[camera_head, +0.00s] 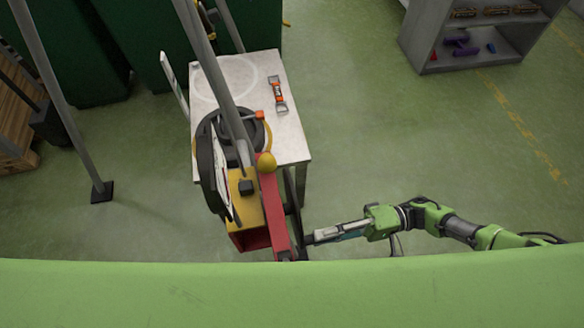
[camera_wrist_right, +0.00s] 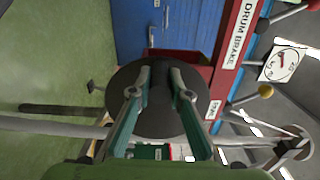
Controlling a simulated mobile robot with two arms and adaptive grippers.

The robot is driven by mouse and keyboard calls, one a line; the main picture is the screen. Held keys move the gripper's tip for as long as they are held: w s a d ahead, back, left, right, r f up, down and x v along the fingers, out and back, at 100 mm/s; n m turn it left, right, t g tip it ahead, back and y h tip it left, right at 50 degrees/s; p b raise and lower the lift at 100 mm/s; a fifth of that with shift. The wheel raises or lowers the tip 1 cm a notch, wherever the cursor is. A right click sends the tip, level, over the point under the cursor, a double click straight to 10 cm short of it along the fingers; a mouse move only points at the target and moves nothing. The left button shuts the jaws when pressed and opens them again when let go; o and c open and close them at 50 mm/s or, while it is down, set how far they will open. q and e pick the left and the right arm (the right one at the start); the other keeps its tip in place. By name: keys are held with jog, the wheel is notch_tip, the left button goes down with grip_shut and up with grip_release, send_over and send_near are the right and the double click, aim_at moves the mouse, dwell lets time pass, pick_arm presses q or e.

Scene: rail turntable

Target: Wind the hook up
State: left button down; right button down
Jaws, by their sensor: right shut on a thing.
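My right gripper (camera_head: 308,239) reaches in from the right to the side of a red and yellow winch machine (camera_head: 274,212). In the right wrist view the fingers of my right gripper (camera_wrist_right: 160,92) are shut on a dark, round-ended part (camera_wrist_right: 157,124), which looks like a crank handle seen end-on. The fingers hide much of its middle. A red panel marked "DRUM BRAKE" (camera_wrist_right: 236,50) stands beside it, with a yellow ball knob (camera_wrist_right: 266,91) that also shows in the head view (camera_head: 266,162). I cannot make out the hook. My left gripper is not in view.
A white table (camera_head: 285,133) behind the machine holds an orange and grey tool (camera_head: 278,94). A grey post (camera_head: 232,105) rises in front of it. A gauge (camera_wrist_right: 284,63) sits by the panel. A grey shelf (camera_head: 425,52) stands back right; the green floor between is clear.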

jog(key=shift+w+r, duration=0.15)
jog(key=shift+r, duration=0.15)
jog(key=shift+w+r+m+p, duration=0.1)
jog(key=shift+r+m+p, duration=0.4)
jog(key=shift+r+p, duration=0.25)
jog(key=shift+w+a+r+m+p, duration=0.15)
jog(key=shift+r+m+p, duration=0.35)
jog(key=shift+m+p, duration=0.4)
jog(key=shift+r+m, duration=0.1)
jog(key=shift+m, duration=0.3)
jog(key=shift+w+a+r+m+p, duration=0.1)
jog(key=shift+w+r+m+p, duration=0.25)
jog(key=shift+r+m+p, duration=0.4)
jog(key=shift+w+r+m+p, duration=0.4)
jog(key=shift+m+p, duration=0.4)
jog(key=shift+m, duration=0.25)
